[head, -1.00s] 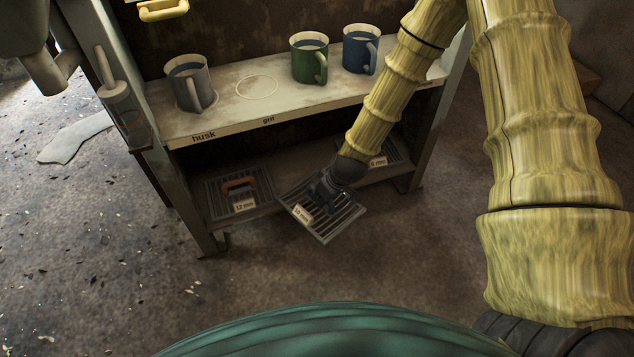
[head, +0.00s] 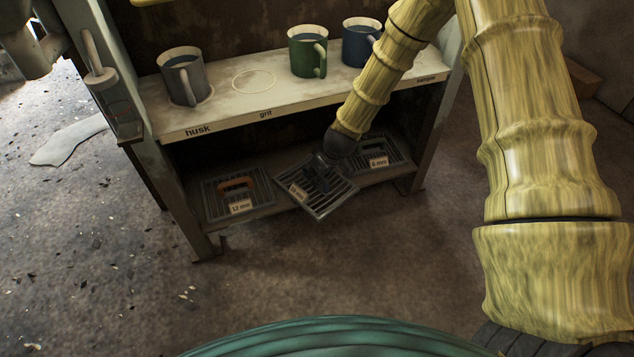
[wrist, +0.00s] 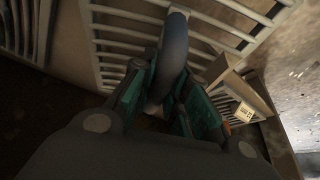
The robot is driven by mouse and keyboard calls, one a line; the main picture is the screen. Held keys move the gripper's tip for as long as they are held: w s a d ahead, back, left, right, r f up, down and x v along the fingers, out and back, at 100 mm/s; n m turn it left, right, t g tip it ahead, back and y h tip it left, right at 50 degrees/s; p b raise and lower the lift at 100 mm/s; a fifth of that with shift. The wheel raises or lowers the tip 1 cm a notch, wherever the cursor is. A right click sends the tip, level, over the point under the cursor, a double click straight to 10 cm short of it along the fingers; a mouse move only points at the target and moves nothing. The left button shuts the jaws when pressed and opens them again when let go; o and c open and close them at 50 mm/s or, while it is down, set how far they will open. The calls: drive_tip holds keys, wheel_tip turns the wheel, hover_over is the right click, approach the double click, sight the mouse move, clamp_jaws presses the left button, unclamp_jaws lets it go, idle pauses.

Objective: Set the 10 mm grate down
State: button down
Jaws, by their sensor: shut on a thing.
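The 10 mm grate (head: 328,201) is a dark slatted plate with a pale label, turned at an angle between the other two grates at the lower shelf. Its front corner sticks out past the shelf's front edge. I cannot tell whether it touches the shelf. My gripper (head: 319,172) is shut on its handle. In the wrist view, the teal-lined fingers (wrist: 160,100) close around the blue-grey handle (wrist: 174,50), with the grate's bars (wrist: 112,42) behind. The lower shelf (head: 262,211) is partly hidden by the grates.
The 12 mm grate (head: 216,203) with an orange handle lies left on the lower shelf. The 6 mm grate (head: 392,152) with a green handle lies right. Above, the upper shelf (head: 225,112) holds grey (head: 184,80), green (head: 306,55) and blue (head: 358,45) mugs.

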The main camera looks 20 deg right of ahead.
drive_tip(key=shift+f+b, duration=0.6)
drive_tip(key=shift+f, duration=0.5)
drive_tip(key=shift+f, duration=0.1)
drive_tip(key=c, duration=1.4)
unclamp_jaws()
drive_tip(key=p+v, duration=0.5)
drive_tip(key=v, duration=0.5)
drive_tip(key=shift+r, duration=0.4)
drive_tip(key=shift+s+d+r, duration=0.15)
drive_tip(key=shift+s+r, duration=0.25)
drive_tip(key=shift+r, duration=0.2)
drive_tip(key=s+a+f+m+g+h, duration=0.1)
drive_tip(key=s+f, duration=0.6)
drive_tip(key=s, duration=0.3)
drive_tip(key=s+a+f+m+g+h, duration=0.1)
drive_tip(key=s+f+m, duration=0.1)
drive_tip(key=s+f, duration=0.65)
drive_tip(key=s, duration=0.6)
drive_tip(key=s+f+m+g, duration=0.1)
drive_tip(key=s, duration=0.6)
drive_tip(key=s+m+g, duration=0.1)
drive_tip(key=s, duration=0.6)
drive_tip(key=shift+s+a+f, duration=0.15)
drive_tip(key=shift+a+f, duration=0.15)
drive_tip(key=shift+f, duration=0.1)
